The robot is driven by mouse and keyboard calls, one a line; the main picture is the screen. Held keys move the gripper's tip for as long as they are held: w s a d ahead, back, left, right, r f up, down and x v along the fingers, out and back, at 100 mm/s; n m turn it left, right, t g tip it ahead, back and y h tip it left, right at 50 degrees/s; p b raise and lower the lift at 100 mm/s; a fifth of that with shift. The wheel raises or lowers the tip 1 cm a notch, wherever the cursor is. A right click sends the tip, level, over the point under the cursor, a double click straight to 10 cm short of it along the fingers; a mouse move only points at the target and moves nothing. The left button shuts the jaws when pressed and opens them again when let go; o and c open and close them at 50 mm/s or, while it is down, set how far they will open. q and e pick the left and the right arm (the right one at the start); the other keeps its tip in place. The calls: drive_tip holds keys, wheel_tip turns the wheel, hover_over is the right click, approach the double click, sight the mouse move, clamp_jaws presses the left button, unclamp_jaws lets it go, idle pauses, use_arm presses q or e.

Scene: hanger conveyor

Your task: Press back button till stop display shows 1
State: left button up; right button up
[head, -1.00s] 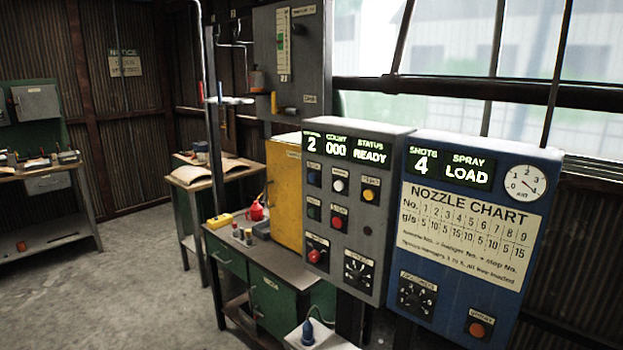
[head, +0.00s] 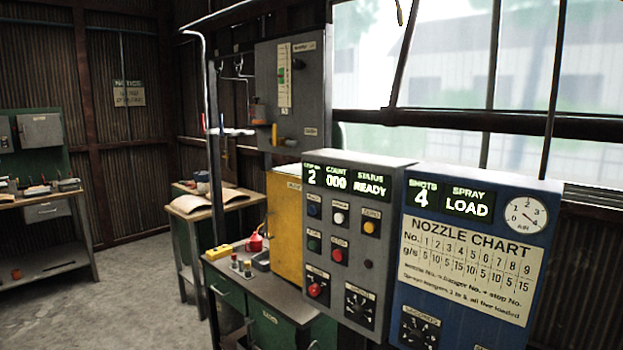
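A grey control panel (head: 388,300) stands right of the middle in the head view. Its stop display (head: 312,175) shows 2, its count display (head: 336,179) shows 000 and its status display (head: 370,187) shows READY. Below are a blue button (head: 313,211), a white button (head: 339,218), a yellow button (head: 369,227), a green button (head: 314,244) and a red button (head: 337,256). Their small labels are too blurred to tell which is the back button. A larger red knob (head: 315,290) and a black dial (head: 358,307) sit lower. Neither of my grippers is in view.
A blue panel (head: 533,200) to the right shows shots 4, spray LOAD, and carries a nozzle chart (head: 465,265). A yellow box (head: 286,225) and small items stand on a green bench (head: 240,310) at left. Open concrete floor (head: 140,300) lies further left.

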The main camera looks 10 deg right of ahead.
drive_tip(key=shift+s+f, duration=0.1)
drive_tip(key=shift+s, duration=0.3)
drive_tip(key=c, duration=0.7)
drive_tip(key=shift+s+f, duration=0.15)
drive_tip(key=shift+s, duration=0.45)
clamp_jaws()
